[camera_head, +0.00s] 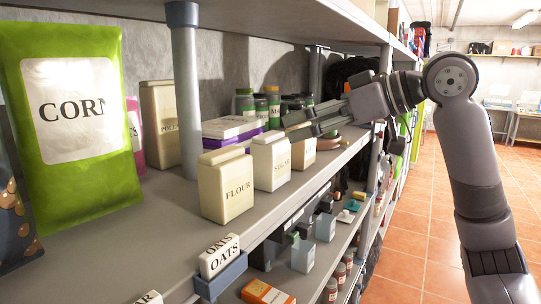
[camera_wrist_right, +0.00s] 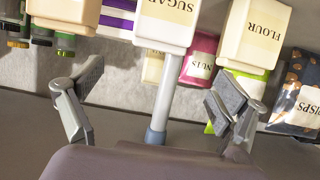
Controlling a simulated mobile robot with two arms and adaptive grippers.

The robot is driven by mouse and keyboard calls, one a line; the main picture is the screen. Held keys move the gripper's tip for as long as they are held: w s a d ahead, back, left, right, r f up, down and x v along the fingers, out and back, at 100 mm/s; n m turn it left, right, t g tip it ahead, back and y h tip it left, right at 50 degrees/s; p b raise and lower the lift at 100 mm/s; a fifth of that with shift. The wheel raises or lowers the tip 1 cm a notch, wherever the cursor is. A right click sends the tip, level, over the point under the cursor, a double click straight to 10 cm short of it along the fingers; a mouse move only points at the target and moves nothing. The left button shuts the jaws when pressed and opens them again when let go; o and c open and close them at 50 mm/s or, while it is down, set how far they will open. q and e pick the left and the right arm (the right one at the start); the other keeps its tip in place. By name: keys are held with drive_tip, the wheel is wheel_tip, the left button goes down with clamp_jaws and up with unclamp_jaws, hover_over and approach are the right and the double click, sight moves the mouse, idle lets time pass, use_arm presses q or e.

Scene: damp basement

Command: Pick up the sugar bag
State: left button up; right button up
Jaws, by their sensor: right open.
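The sugar bag (camera_head: 271,160) is a small white bag with a SUGAR label, upright on the upper shelf just behind the flour bag (camera_head: 226,186). My right gripper (camera_head: 298,128) reaches in from the right, above and behind the sugar bag, with its fingers pointing left over the shelf. In the right wrist view, the sugar bag (camera_wrist_right: 166,24) shows at the top centre, partly cut off by the frame edge. There the right gripper (camera_wrist_right: 155,95) is spread open, with no object held between its fingers. My left gripper is not in view.
A cream bag (camera_head: 302,158) stands right of the sugar bag, with a purple-and-white box (camera_head: 230,130) and green jars behind. A grey shelf post (camera_head: 186,90) and a large green CORN bag (camera_head: 75,115) stand at left. The tiled aisle (camera_head: 430,220) is clear at right.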

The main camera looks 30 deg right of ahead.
sight(275, 134)
drive_tip(key=p+x, duration=0.1)
drive_tip(key=x, duration=0.2)
drive_tip(key=p+x, duration=0.1)
drive_tip(key=x, duration=0.2)
drive_tip(key=shift+w+a, duration=0.1)
drive_tip(key=shift+w, duration=0.25)
drive_tip(key=shift+w+a+f, duration=0.2)
drive_tip(key=shift+w+f, duration=0.1)
drive_tip(key=shift+w, duration=0.1)
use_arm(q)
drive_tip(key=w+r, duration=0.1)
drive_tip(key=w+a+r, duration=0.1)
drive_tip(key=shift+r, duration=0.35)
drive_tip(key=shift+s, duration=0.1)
use_arm(e)
drive_tip(key=shift+s, duration=0.15)
drive_tip(key=shift+d, duration=0.1)
drive_tip(key=shift+c, duration=0.8)
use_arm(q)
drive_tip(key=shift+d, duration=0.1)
use_arm(e)
drive_tip(key=shift+r, duration=0.1)
drive_tip(key=c, duration=1.9)
